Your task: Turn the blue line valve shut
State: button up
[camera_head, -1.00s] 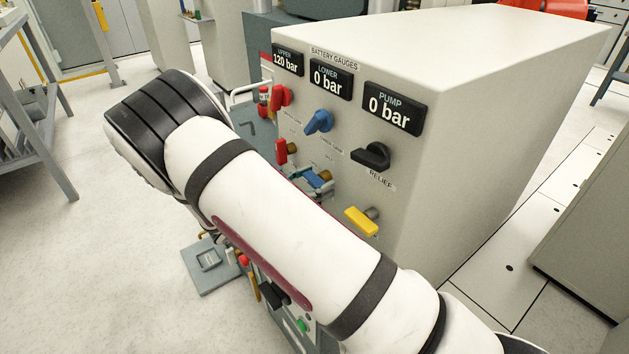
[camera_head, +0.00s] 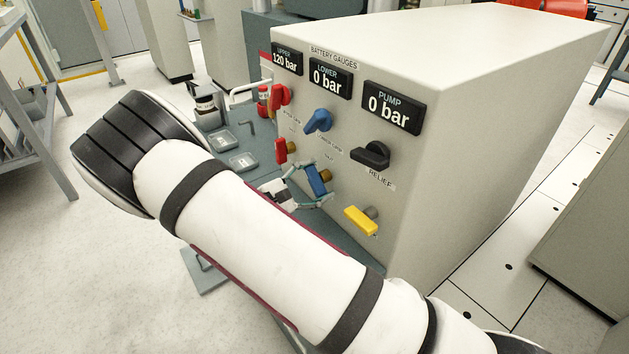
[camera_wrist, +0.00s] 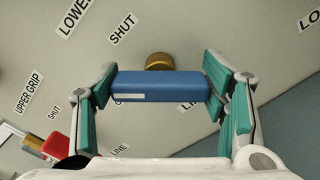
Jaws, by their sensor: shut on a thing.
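The blue line valve has a blue bar handle (camera_head: 317,180) low on the panel, on a brass stem. In the head view the handle stands steeply, close to upright. My gripper (camera_head: 305,186) is around it, coming from the left. In the wrist view the blue handle (camera_wrist: 160,88) lies across between the green pads of my gripper (camera_wrist: 160,92), which is shut on its two ends. The brass stem (camera_wrist: 159,61) shows behind the handle. A SHUT label (camera_wrist: 122,34) is near the stem, and a LINE label is partly hidden below the handle.
A red valve handle (camera_head: 281,151) is left of the blue one, and a yellow handle (camera_head: 361,220) is right and lower. Above are a red knob (camera_head: 280,95), a blue knob (camera_head: 318,121) and a black relief knob (camera_head: 371,155). Gauges read 120, 0 and 0 bar.

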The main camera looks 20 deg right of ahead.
jog(key=m, duration=0.4)
jog(key=shift+f, duration=0.1)
jog(key=shift+f+m+b, duration=0.1)
jog(key=shift+m+b, duration=0.5)
jog(key=shift+m, duration=1.9)
jog(key=o, duration=1.2)
jog(key=shift+c, duration=0.2)
jog(key=v, duration=1.2)
jog(key=shift+s, duration=0.1)
